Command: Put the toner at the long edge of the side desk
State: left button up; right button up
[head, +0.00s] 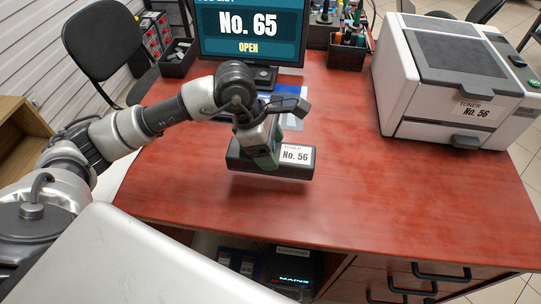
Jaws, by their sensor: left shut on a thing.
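The toner (243,160) is a dark, long cartridge with a white label reading "TONER No. 56". My left gripper (265,156) is shut on it around its middle, coming down from above. The toner is held roughly level over the red desk (400,200), near its front long edge, with a soft shadow beneath it. Whether it touches the desktop is hard to tell. My right gripper is not in view.
A white printer (455,80) labelled "TONER No. 56" stands on the desk at the right. A monitor (250,28) showing "No. 65 OPEN" and pen holders (347,45) stand at the back. The desktop's front right is clear. Drawers (410,282) are below.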

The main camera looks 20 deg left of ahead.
pick_arm(q)
jog(key=shift+w+a+f, duration=0.25)
jog(key=shift+f, duration=1.9)
jog(key=shift+f, duration=0.15)
jog(key=o, duration=1.3)
jog(key=v, duration=1.2)
jog(key=shift+s+d, duration=0.1)
